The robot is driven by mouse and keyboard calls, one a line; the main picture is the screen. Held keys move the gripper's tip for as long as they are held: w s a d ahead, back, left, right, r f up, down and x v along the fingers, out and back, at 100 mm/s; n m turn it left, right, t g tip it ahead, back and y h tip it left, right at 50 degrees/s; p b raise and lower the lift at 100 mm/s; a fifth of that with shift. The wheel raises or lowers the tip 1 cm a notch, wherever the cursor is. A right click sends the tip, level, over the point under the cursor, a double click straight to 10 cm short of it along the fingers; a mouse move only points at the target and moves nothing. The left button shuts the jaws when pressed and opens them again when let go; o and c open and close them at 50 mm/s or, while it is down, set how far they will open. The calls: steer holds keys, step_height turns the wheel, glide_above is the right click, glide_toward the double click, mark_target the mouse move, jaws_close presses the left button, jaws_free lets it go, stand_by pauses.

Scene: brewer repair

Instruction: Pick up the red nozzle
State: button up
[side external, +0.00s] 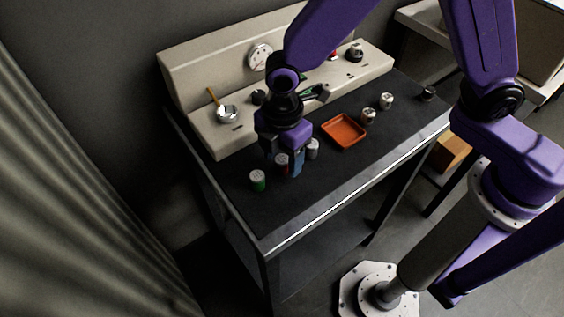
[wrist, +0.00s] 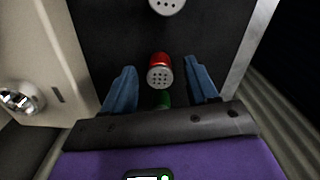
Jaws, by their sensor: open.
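The red nozzle (wrist: 159,71) stands upright on the dark table, with a pale perforated top face and a red body. In the wrist view it lies between and a little beyond the two blue fingers of my gripper (wrist: 160,92), which are apart and empty. In the side external view the red nozzle (side external: 281,160) is partly hidden by my gripper (side external: 286,170), which points down close over it. A green nozzle (side external: 257,181) stands to its left; its green body (wrist: 162,99) shows in part in the wrist view. I cannot tell whether a finger touches the red nozzle.
A grey-white nozzle (side external: 313,149) stands close on the right of my gripper. An orange tray (side external: 344,132) and two more pale nozzles (side external: 368,116) are farther right. The beige brewer panel (side external: 215,138) runs along the back. The front of the table is clear.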

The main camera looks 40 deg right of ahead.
jaws_close()
steer(key=shift+r, duration=0.1)
